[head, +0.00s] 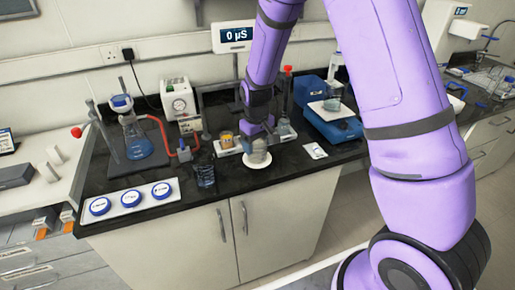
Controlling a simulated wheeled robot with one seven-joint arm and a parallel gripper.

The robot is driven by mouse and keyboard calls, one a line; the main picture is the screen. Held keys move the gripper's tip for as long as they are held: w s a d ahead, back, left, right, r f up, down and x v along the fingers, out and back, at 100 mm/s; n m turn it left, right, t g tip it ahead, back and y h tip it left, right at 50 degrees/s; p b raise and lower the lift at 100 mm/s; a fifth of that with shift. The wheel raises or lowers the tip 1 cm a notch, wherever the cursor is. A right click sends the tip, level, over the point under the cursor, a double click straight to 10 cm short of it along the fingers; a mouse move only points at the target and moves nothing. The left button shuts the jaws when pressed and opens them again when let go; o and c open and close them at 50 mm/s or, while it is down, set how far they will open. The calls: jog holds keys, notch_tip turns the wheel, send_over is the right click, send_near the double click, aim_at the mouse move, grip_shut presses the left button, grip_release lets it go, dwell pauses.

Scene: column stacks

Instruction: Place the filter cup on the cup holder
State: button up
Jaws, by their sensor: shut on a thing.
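My gripper (256,143) points down over the front part of the black bench, right of the middle of the left cabinet group. It is shut on a small pale grey, cloudy cup (257,156), which I take to be the filter cup; the fingers are small and partly hidden by the wrist. The cup is upright. Right under it is a round white disc (258,167) near the bench's front edge, perhaps the cup holder; I cannot tell whether the cup touches it. A low white stand (231,151) lies just behind, partly hidden by my gripper.
An amber-topped cup (226,139) and a glass beaker (205,174) stand to the left. A flask with blue liquid (136,143) stands farther left, behind a tray of blue-rimmed dishes (130,198). A blue scale (332,122) is at right. A small white packet (315,151) lies nearby.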

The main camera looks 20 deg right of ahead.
jog(key=shift+f, duration=1)
jog(key=shift+f, duration=0.15)
jog(key=o, duration=0.9)
jog(key=shift+o, duration=0.2)
jog(key=s+d+r+m+t, duration=0.1)
jog(key=s+r, duration=0.2)
jog(key=r, duration=0.8)
jog(key=s+d+r, duration=0.1)
jog(key=s+r, duration=0.2)
jog(key=r, duration=0.8)
jog(key=s+d+r+m+t, duration=0.1)
jog(key=s+r, duration=0.4)
jog(key=s, duration=0.6)
jog(key=s+d+r+m+t, duration=0.1)
jog(key=s+d+r+t, duration=0.2)
jog(key=s, duration=0.9)
jog(key=shift+s+d+r+m, duration=0.2)
jog(key=shift+d+r+m, duration=0.15)
jog(key=shift+r, duration=1.45)
